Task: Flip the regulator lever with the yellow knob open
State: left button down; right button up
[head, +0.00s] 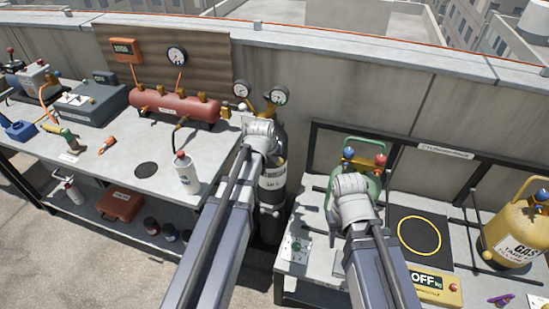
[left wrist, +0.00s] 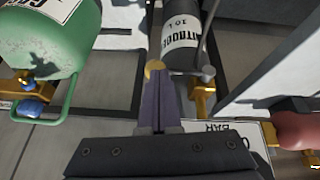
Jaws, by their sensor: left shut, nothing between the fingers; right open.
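The black nitrogen cylinder (head: 272,180) stands between the two benches, with its brass regulator and two gauges (head: 278,96) at the top. The cylinder also shows in the left wrist view (left wrist: 182,38). There a round yellow knob (left wrist: 153,68) lies just beyond my left fingertips, partly behind them; I cannot tell if they touch. A brass fitting (left wrist: 204,97) is right of the fingers. My left gripper (head: 262,130) is over the cylinder's top, shut and empty (left wrist: 158,82). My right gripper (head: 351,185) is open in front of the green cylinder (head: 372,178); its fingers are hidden.
A red manifold (head: 175,104) and a white bottle (head: 186,174) are on the left bench. A parapet wall runs behind.

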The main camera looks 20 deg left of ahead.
pick_arm(q)
jog(key=shift+f, duration=0.15)
notch_tip(320, 180, down, 10)
jog(key=a+m+t+y+b, duration=0.2)
jog(key=m+y+b, duration=0.3)
jog(key=y+b, duration=0.9)
jog(key=b, duration=1.2)
jog(key=shift+a+t, duration=0.35)
jog(key=shift+t, duration=0.05)
jog(key=shift+w+a+f+b, duration=0.1)
jog(key=shift+b, duration=0.2)
